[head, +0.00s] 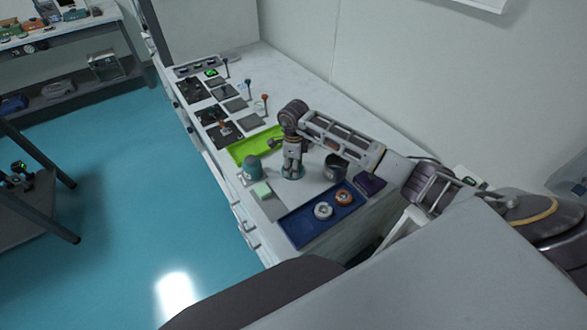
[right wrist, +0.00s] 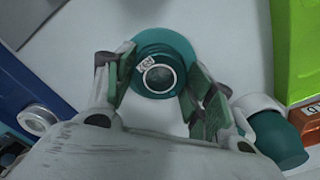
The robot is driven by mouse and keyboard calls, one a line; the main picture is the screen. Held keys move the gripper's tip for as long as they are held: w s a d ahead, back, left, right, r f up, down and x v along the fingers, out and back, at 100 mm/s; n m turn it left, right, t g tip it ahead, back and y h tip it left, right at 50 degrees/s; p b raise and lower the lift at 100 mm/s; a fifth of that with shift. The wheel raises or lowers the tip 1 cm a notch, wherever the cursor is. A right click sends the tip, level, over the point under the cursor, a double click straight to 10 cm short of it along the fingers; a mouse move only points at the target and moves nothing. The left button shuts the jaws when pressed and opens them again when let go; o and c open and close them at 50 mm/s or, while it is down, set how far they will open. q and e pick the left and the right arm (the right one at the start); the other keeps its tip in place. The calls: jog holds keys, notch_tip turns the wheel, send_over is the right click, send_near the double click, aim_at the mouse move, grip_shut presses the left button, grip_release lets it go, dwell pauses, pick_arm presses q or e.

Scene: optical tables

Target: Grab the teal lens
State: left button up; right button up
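The teal lens (head: 293,173) stands on the white table between the green tray and the blue tray, under my right gripper (head: 292,163). My right gripper (right wrist: 160,82) is open, with one finger at each side of the lens. Whether the fingers touch it cannot be told. My left gripper is not in view.
A green tray (head: 243,151) lies behind. A dark cup (head: 335,166) stands right.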

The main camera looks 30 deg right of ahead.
jog(key=c, duration=0.5)
jog(key=shift+r, duration=0.1)
jog(key=shift+c, duration=0.2)
notch_tip(320, 180, up, 10)
jog(key=b, duration=0.1)
jog(key=shift+b, duration=0.3)
